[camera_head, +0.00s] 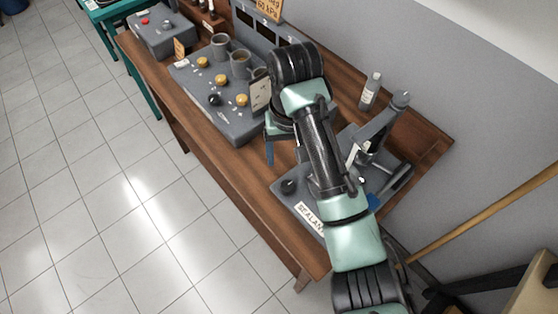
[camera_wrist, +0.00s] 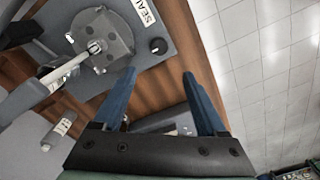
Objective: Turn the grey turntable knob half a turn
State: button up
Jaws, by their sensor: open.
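The sealant station is a grey base with a label reading "SEALAN" (camera_head: 311,219), and part of it is behind my arm. A round dark knob (camera_head: 289,186) stands on its left corner. In the wrist view the same knob (camera_wrist: 158,46) is near the label, beside a round grey turntable (camera_wrist: 112,35) with a light metal fitting (camera_wrist: 95,47) at its middle. I cannot tell which of these the task calls the grey knob. My gripper (camera_wrist: 157,74) has blue fingers spread apart with nothing between them. The knob appears just beyond the fingertips, apart from them.
A grey upright arm (camera_head: 378,128) rises from the station. A bottle (camera_head: 370,92) stands behind it. A console with cups and yellow knobs (camera_head: 221,79) is to the left on the wooden bench (camera_head: 180,113). Tiled floor lies open in front.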

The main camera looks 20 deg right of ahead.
aim_at(287, 186)
notch_tip(287, 186, down, 13)
jog(key=b, duration=0.4)
jog(key=shift+s+r, duration=0.15)
grip_shut()
dwell(0.4)
